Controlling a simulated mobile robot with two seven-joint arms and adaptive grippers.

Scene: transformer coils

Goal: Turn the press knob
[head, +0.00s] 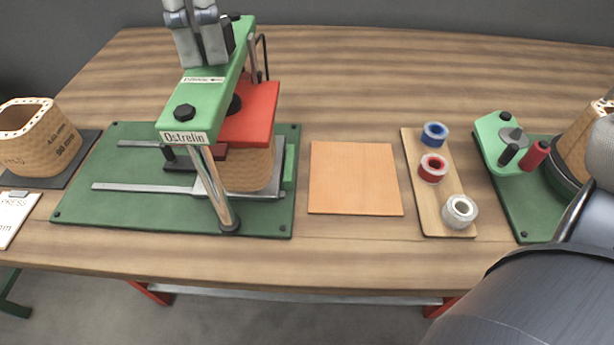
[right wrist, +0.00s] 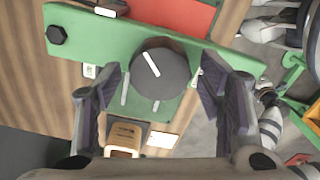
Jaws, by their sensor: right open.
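The green press (head: 222,75), lettered Ostrelin, stands left of centre on the table. Its round dark knob (right wrist: 172,80) sits on top of the green beam (right wrist: 85,40). A white line on the knob slants from upper left to lower right in the right wrist view. My right gripper (head: 202,58) is over the beam. Its open fingers are on either side of the knob in the right wrist view (right wrist: 162,76); contact cannot be told. In the head view the fingers hide most of the knob. My left gripper is in neither view.
A cardboard coil (head: 45,150) and a clipboard (head: 14,215) are at the left. An orange pad (head: 355,178), a board with tape rolls (head: 437,208) and a green winding stand (head: 528,215) are at the right. A red block (head: 252,112) is beside the beam.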

